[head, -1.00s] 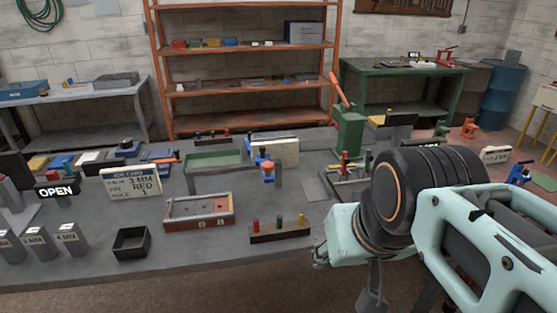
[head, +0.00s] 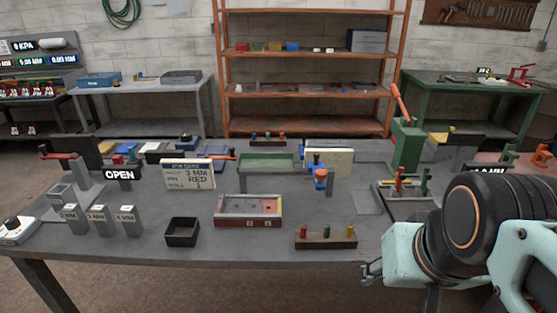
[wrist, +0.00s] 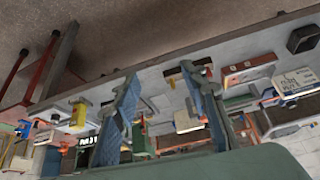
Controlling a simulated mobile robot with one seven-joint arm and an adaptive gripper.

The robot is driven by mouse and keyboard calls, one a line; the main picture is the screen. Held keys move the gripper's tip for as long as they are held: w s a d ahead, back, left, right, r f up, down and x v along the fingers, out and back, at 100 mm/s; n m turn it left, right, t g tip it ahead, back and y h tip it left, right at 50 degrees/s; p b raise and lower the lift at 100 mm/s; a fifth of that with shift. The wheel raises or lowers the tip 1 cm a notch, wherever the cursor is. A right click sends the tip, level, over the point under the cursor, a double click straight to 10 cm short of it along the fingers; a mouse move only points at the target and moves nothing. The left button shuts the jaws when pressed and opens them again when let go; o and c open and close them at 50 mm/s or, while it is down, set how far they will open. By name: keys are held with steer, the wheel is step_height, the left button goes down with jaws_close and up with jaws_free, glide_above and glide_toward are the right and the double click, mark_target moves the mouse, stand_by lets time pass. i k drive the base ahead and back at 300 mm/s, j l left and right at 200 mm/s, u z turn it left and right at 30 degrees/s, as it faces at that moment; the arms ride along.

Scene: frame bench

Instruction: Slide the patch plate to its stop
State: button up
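I cannot tell for sure which thing is the patch plate. A flat grey plate (head: 367,203) lies on the bench right of centre, left of the green lever press (head: 405,140). A red tray-like fixture (head: 248,222) with a grey top and light edges sits nearer the front. My gripper (head: 368,272) is low at the bench's front edge, right of centre, apart from both. In the wrist view my gripper's two blue fingers (wrist: 166,100) stand wide apart with nothing held between them; the picture is tilted, with the bench behind them.
A wooden block with coloured pegs (head: 326,238) stands close to my gripper. A black open box (head: 182,232), a job card (head: 188,174), an OPEN sign (head: 123,174), a green tray (head: 266,163) and an orange-and-blue device (head: 320,178) share the bench. Bare bench shows along the front.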

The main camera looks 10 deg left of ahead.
mark_target(227, 207)
steer(key=i+j, duration=0.25)
steer(key=j, duration=0.25)
steer(key=i+j+u, duration=0.1)
steer(key=i+j, duration=0.2)
steer(key=j, duration=0.2)
steer(key=i+j, duration=0.3)
steer(key=j, duration=0.15)
steer(key=i+j+u, duration=0.1)
steer(key=i+j, duration=0.15)
steer(key=j, duration=0.2)
